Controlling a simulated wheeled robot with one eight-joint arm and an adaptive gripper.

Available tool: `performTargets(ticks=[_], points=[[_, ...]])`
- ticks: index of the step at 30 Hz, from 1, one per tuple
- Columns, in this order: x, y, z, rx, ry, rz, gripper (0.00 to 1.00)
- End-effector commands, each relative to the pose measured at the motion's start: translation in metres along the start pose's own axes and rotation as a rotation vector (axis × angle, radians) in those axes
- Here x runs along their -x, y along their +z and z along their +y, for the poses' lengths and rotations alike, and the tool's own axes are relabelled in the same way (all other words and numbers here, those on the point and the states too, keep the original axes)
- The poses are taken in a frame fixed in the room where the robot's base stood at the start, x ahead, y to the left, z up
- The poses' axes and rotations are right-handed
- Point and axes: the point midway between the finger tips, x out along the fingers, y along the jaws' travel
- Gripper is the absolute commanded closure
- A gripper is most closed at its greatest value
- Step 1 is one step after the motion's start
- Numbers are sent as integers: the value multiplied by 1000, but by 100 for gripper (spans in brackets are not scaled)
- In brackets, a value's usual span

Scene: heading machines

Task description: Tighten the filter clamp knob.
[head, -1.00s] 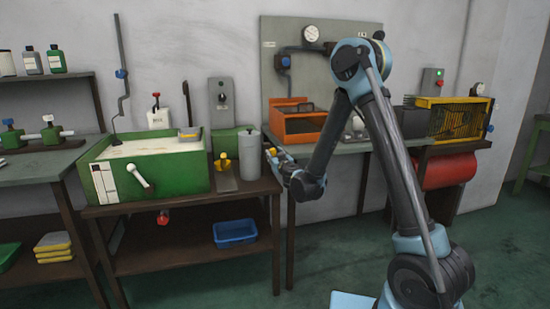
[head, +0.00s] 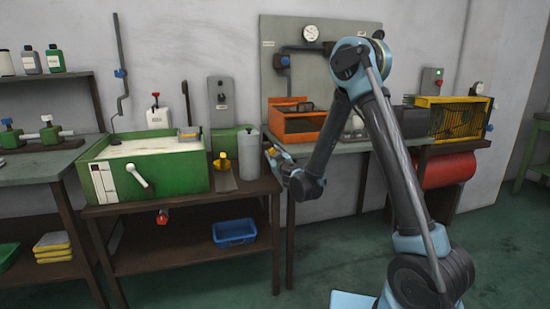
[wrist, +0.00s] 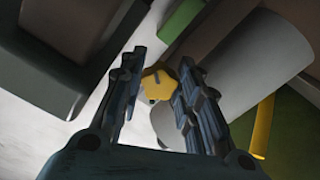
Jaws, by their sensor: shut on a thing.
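The yellow lobed clamp knob (wrist: 158,82) shows in the wrist view between the two dark fingers of my gripper (wrist: 155,95). The fingers are shut on it, one on each side. A grey cylinder (wrist: 248,65) lies to the right of the knob in that view. In the head view my gripper (head: 273,155) is small and reaches in just right of the grey cylinder (head: 250,155) on the brown bench. The knob's grip is too small to make out there.
A green tank (head: 180,180) with a white handle stands left of the cylinder. Another yellow fitting (head: 222,162) sits on a bracket between them. An orange tray (head: 300,125) is on the bench to the right. A blue bin (head: 235,232) is on the lower shelf.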

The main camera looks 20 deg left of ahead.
Motion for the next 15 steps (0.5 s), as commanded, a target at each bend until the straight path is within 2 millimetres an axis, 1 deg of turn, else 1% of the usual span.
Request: performTargets(ticks=[15], points=[[2, -1, 1, 489, -3, 2, 93]])
